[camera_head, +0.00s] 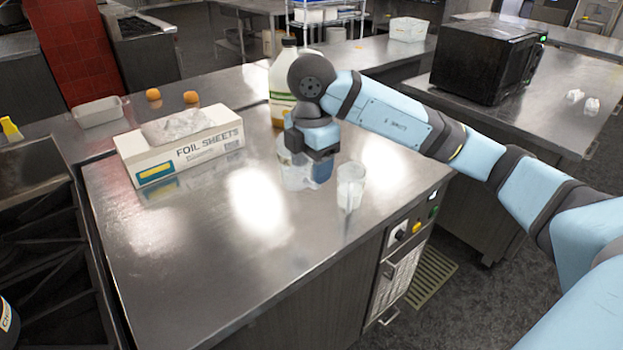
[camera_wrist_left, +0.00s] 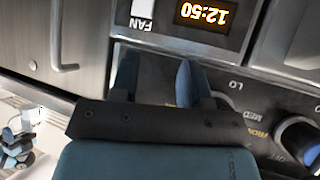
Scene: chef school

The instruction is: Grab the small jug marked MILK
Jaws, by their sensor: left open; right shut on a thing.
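My right gripper (camera_head: 318,152) reaches in from the right, pointing down over the steel counter. It is shut on a small pale jug (camera_head: 287,155), which is mostly hidden behind the gripper. No MILK marking can be read on it. A large cream-white jug with a dark cap (camera_head: 283,75) stands behind my right wrist, partly covered by it. My left gripper (camera_wrist_left: 157,80) is open and empty in the left wrist view, in front of an appliance panel; it does not show in the head view.
A clear glass (camera_head: 351,185) stands just right of my right gripper. A FOIL SHEETS box (camera_head: 180,150), two orange round items (camera_head: 191,97) and a grey tray (camera_head: 98,112) lie to the left. The counter's front (camera_head: 210,250) is bare. A black microwave (camera_head: 487,62) stands at right.

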